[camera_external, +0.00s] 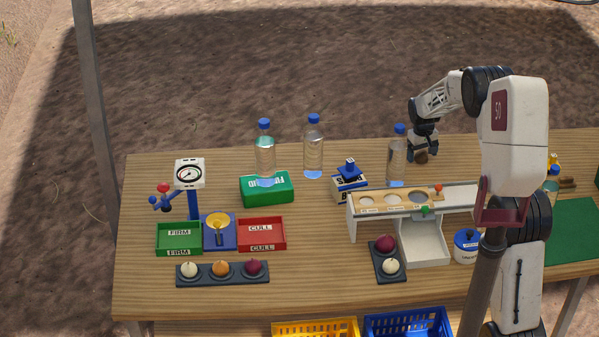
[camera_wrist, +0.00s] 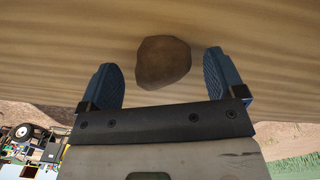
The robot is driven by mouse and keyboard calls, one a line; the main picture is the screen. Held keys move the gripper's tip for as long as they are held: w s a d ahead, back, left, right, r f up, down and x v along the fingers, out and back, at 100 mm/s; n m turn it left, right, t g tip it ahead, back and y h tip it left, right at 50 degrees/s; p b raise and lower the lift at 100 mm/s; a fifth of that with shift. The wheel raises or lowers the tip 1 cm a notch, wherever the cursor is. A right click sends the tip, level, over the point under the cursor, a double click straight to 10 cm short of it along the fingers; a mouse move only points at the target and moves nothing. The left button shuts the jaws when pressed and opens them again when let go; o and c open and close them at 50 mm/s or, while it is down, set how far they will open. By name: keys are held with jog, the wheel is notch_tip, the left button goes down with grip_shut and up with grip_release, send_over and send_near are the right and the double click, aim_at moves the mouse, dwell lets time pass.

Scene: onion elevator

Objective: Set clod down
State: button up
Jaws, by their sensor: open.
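The clod (camera_external: 422,157) is a small brown lump on the wooden table, near its back edge. It also shows in the wrist view (camera_wrist: 163,62) as a rounded brown lump between my fingers. My gripper (camera_external: 424,146) is low over the table at the clod. In the wrist view my gripper (camera_wrist: 160,78) is open, with one blue-grey finger on each side of the clod and a visible gap at both sides. I cannot tell exactly how far the clod lies beyond the fingertips.
A water bottle (camera_external: 397,158) stands just left of my gripper. The white sizing stand (camera_external: 425,245) is in front. A green box (camera_external: 266,189), a red CULL tray (camera_external: 262,233) and a green FIRM tray (camera_external: 179,238) are further left. The table's back edge is close behind my gripper.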

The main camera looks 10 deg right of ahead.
aim_at(417, 155)
notch_tip(417, 155, up, 12)
jog(key=shift+a, duration=0.3)
dwell(0.3)
jog(key=shift+s+f, duration=0.1)
dwell(0.5)
jog(key=s+d+r+m, duration=0.1)
jog(key=s+r, duration=0.6)
jog(key=s, duration=0.4)
jog(key=s+d+r+t, duration=0.1)
jog(key=s+r, duration=0.6)
jog(key=s, duration=0.4)
jog(key=s+d+r+m, duration=0.1)
jog(key=s+r, duration=0.6)
jog(key=s, duration=0.4)
jog(key=s+f+m+t, duration=0.1)
jog(key=s+f, duration=0.1)
jog(key=s, duration=3)
jog(key=shift+d, duration=0.25)
jog(key=shift+f, duration=0.1)
